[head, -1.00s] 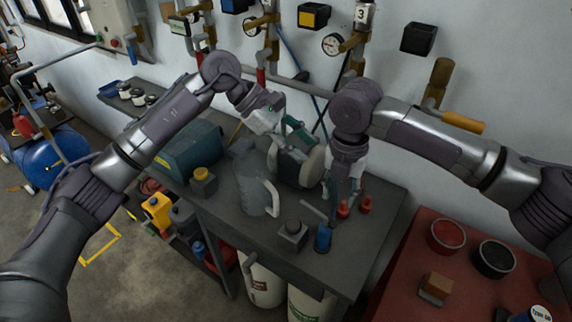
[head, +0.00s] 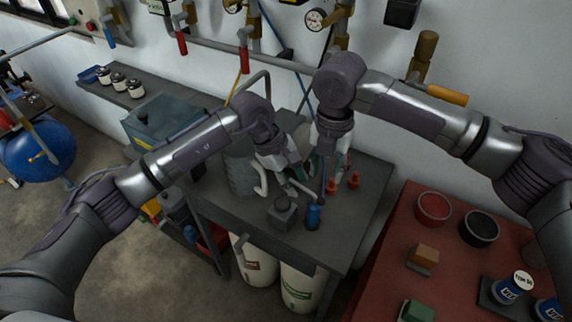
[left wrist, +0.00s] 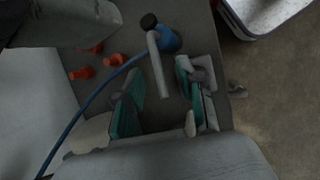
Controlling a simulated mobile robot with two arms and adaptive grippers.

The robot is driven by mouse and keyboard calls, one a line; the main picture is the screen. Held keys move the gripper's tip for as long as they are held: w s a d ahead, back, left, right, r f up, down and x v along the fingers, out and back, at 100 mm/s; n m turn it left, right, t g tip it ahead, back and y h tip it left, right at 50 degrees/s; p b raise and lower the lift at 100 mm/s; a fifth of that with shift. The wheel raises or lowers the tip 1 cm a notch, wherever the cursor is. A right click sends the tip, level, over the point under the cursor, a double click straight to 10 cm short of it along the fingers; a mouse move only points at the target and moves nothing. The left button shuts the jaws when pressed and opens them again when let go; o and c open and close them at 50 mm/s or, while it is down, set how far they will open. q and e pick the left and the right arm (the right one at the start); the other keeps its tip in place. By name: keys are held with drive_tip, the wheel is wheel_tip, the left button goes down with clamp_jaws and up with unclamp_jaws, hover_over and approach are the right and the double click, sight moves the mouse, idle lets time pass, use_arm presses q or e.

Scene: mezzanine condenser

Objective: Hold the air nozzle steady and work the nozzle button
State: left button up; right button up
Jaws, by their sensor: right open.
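The air nozzle (head: 314,217) is a small blue body on the dark bench near its front edge. In the left wrist view the nozzle (left wrist: 169,41) shows a black cap and a bare grey tube, with a blue hose (left wrist: 92,100) leading to the lower left. My left gripper (left wrist: 160,70) is open, its teal-padded fingers apart on either side of the grey tube, with no visible grip on it. The nozzle button cannot be made out for certain. My right gripper (head: 327,188) points down just behind the nozzle, close to my left gripper. It is open and its fingertips are partly hidden.
A grey block with a knob (head: 282,213) stands left of the nozzle. A red table (head: 385,285) with bowls is at right; white tanks (head: 298,289) stand below.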

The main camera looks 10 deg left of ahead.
use_arm(q)
drive_tip(key=shift+x, duration=1)
clamp_jaws()
idle(0.4)
use_arm(e)
clamp_jaws()
idle(1.3)
